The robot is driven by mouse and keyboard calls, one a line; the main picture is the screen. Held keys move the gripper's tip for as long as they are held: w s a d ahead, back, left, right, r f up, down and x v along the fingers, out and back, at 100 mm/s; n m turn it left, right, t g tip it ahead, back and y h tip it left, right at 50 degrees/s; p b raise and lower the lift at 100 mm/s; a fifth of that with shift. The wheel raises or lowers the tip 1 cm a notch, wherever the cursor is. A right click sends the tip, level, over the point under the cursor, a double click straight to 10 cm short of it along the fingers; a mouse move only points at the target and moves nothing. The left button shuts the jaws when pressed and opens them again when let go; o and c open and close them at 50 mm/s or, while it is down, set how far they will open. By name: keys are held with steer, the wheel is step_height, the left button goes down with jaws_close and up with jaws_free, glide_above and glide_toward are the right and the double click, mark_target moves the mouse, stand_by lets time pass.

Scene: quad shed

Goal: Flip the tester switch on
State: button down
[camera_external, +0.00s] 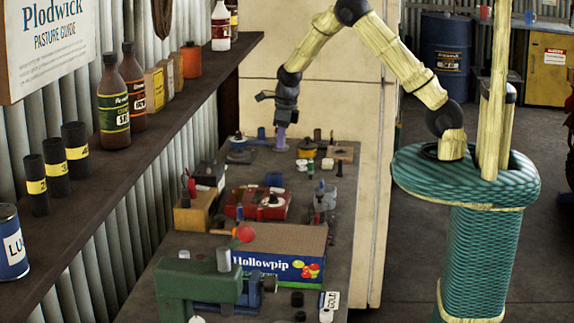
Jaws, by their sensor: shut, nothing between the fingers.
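No part is clearly readable as the tester switch from this distance. A red box with a dark top fitting (258,204) lies mid-bench. A wooden box with a red upright piece (192,210) stands left of it. I cannot tell whether either is the tester. My gripper (281,146) points down over the far end of the bench, with its purple fingers shut and empty. It is close to a low dark item (244,142) and a yellow-and-black round item (307,150). Whether the fingertips touch anything is too small to tell.
The narrow bench (183,246) is crowded. A Hollowpip carton (278,268) and a green vise (197,285) fill its near part. A shelf (140,135) with bottles and cans runs along the left wall. A tall cream cabinet (368,160) stands right of the bench.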

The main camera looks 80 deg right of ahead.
mark_target(274, 189)
steer(key=f+p, duration=0.1)
steer(key=f, duration=0.3)
steer(key=w+f+p, duration=0.1)
steer(key=f+p, duration=0.1)
steer(key=f, duration=0.3)
steer(key=w+f+p, duration=0.1)
steer(key=f+p, duration=0.1)
steer(key=f, duration=0.2)
steer(key=shift+f, duration=0.5)
steer(key=shift+f+b, duration=0.2)
steer(key=shift+b, duration=0.1)
steer(key=shift+s, duration=0.15)
steer(key=shift+s+r, duration=0.2)
steer(key=shift+s, duration=0.45)
